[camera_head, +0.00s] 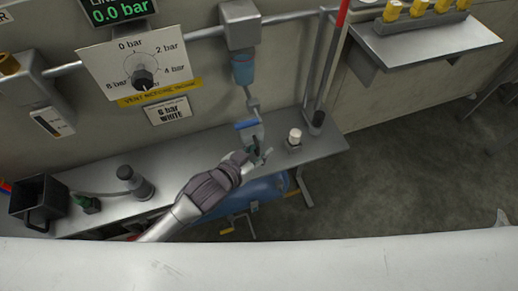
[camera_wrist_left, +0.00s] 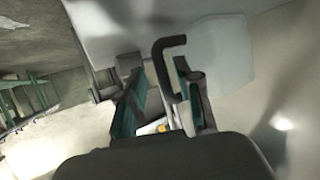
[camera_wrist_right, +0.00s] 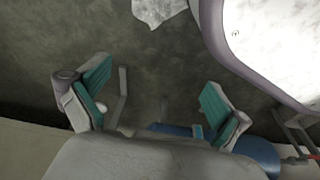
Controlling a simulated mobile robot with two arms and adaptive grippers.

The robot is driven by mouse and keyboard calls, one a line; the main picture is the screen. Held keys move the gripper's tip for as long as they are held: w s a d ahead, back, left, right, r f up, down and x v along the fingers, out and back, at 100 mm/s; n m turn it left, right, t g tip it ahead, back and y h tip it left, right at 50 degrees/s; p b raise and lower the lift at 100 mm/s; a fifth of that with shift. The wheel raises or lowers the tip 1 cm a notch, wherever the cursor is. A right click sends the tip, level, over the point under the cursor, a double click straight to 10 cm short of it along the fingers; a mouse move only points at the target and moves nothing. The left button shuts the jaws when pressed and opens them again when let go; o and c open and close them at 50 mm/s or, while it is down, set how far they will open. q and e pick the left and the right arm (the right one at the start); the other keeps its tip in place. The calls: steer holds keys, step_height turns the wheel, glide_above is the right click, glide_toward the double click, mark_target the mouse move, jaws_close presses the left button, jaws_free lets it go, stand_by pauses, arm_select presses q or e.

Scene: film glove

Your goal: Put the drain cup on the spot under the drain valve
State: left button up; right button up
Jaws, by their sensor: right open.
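The drain cup is a pale, see-through cup with a blue top edge (camera_head: 247,125) and stands out in the head view, below the pipe of the drain valve (camera_head: 252,103). My left gripper (camera_head: 258,155) is right at its near side. In the left wrist view a pale body (camera_wrist_left: 222,50) fills the top, and a dark hooked handle (camera_wrist_left: 163,70) lies between the pads of my left gripper (camera_wrist_left: 158,75); I cannot tell whether they press on it. The spot under the cup is hidden. My right gripper (camera_wrist_right: 155,95) is open and empty.
A white-capped part (camera_head: 295,135) stands on the grey bench (camera_head: 325,145) right of the cup. A black bin (camera_head: 38,203) and a dark cylinder (camera_head: 138,185) stand at its left. A blue tank (camera_head: 265,188) lies below. A red-topped post (camera_head: 333,50) rises behind.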

arm_select(q)
steer(key=shift+r, duration=0.1)
steer(key=shift+s+a+r, duration=0.15)
steer(key=shift+s, duration=0.05)
steer(key=p+v, duration=0.2)
steer(key=v, duration=0.9)
steer(key=shift+a, duration=0.15)
arm_select(e)
steer(key=s+f, duration=0.4)
steer(key=s, duration=0.1)
steer(key=shift+d+f, duration=0.25)
steer(key=shift+d, duration=0.1)
arm_select(q)
steer(key=shift+s+r, duration=0.1)
steer(key=shift+r, duration=0.05)
